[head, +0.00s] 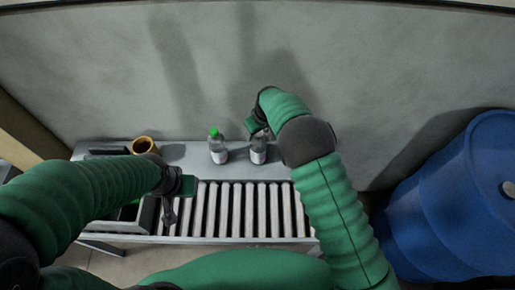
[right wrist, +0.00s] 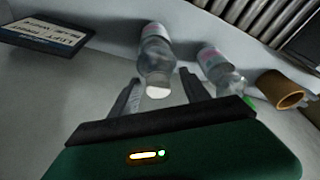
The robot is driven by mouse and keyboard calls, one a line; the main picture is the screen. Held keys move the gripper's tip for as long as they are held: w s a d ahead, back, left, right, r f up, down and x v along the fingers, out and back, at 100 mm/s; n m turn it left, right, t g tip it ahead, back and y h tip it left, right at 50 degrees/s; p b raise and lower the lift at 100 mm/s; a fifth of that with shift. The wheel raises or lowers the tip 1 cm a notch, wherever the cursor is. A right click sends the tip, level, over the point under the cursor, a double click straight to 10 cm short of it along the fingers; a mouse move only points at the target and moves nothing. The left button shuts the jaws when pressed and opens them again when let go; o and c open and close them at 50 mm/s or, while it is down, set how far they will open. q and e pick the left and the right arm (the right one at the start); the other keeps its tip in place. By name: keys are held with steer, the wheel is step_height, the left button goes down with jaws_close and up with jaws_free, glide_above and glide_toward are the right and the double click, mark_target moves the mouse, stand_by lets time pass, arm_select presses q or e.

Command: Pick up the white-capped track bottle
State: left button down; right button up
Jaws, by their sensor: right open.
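The white-capped track bottle (right wrist: 155,52) is clear with a pale label. Its white cap (right wrist: 159,91) points toward my right gripper (right wrist: 161,78), which is open with a finger on either side of the cap end. In the head view the bottle (head: 258,152) stands on the grey ledge, its top partly hidden by my right gripper (head: 259,131). A green-capped bottle (head: 217,148) stands just left of it; it also shows in the right wrist view (right wrist: 215,66). My left gripper (head: 172,202) hangs over the rollers' left end; its jaw state is unclear.
A roller conveyor (head: 245,208) runs in front of the ledge (head: 185,151). A dark lettered panel (right wrist: 45,36) shows in the right wrist view. A blue barrel (head: 450,200) stands at the right; a wall is behind.

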steer(key=shift+s+r, duration=0.1)
steer(key=c, duration=0.5)
steer(key=shift+d, duration=0.3)
steer(key=c, duration=0.7)
steer(key=shift+s, duration=0.1)
steer(key=shift+a, duration=0.15)
